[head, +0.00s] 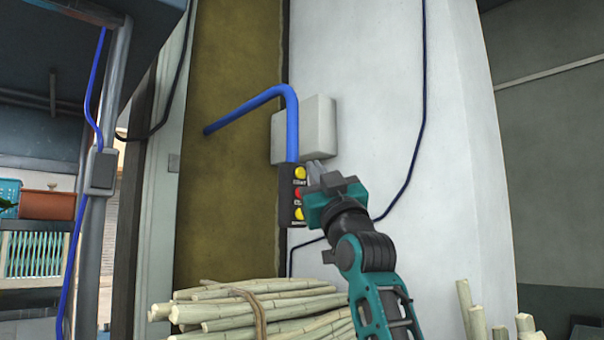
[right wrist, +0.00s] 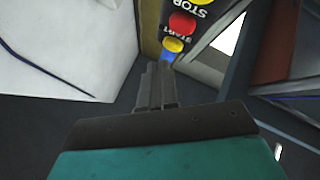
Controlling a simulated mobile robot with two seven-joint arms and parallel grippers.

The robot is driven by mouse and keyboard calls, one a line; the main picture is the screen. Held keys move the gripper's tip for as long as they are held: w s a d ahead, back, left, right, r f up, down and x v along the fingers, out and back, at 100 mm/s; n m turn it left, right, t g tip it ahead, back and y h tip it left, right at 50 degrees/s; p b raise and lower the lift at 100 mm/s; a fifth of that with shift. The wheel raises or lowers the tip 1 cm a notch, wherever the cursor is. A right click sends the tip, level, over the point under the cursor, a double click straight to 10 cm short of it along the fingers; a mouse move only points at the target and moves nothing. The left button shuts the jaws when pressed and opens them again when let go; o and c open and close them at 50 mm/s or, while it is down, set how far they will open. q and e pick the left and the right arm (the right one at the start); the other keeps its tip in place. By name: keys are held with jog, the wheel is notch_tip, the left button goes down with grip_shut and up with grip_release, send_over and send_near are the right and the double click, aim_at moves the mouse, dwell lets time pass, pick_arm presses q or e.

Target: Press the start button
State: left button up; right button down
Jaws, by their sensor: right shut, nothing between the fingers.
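A dark button box (head: 286,208) hangs on the end of a blue conduit, with a column of buttons on its face. The top yellow button (head: 299,173) has the START label under it; in the right wrist view, upside down, it is the lowest yellow button (right wrist: 173,44). A red button (head: 298,193) marked STOP and another yellow button (head: 299,213) sit below it. My right gripper (head: 313,173) is shut and empty, its tips just right of the start button. In the right wrist view the tips (right wrist: 155,72) show a small gap to it. My left gripper is out of view.
A grey-white box (head: 318,130) is on the white wall behind the conduit (head: 292,125). A tied bundle of cane (head: 235,308) lies below the button box. A dark cable (head: 410,180) runs down the wall. Loose cane stalks (head: 476,320) stand at lower right.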

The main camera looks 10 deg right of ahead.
dwell(0.4)
jog(key=shift+w, duration=0.1)
jog(key=shift+w+a, duration=0.25)
jog(key=shift+w+a, duration=0.25)
jog(key=shift+w, duration=0.1)
dwell(0.8)
jog(key=shift+s+d, duration=0.1)
jog(key=shift+s+d+b, duration=0.4)
jog(key=shift+s+b, duration=0.05)
jog(key=shift+s, duration=0.1)
